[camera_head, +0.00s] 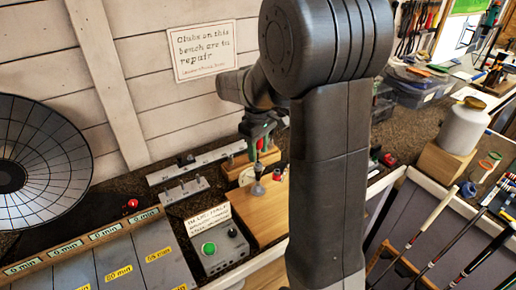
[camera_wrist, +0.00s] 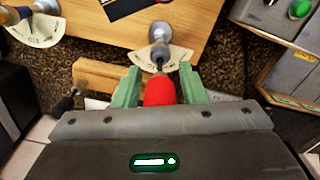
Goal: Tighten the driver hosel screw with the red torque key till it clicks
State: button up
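My gripper (camera_wrist: 160,80) has two green fingers, which stand close against both sides of the red torque key (camera_wrist: 160,93) and appear shut on it. In the head view my gripper (camera_head: 258,146) hangs over the wooden board, with a bit of red between its fingers. The screw itself is hidden.
A grey box with a green button (camera_head: 208,248) stands beside the board (camera_head: 262,215). A slotted metal rack (camera_head: 185,191) lies left of my gripper. A white jar (camera_head: 463,127) is far right.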

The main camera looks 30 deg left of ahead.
grip_shut()
jog(key=m, duration=0.4)
jog(key=shift+m, duration=0.9)
jog(key=m, duration=0.2)
jog(key=shift+m, duration=0.3)
jog(key=m, duration=0.3)
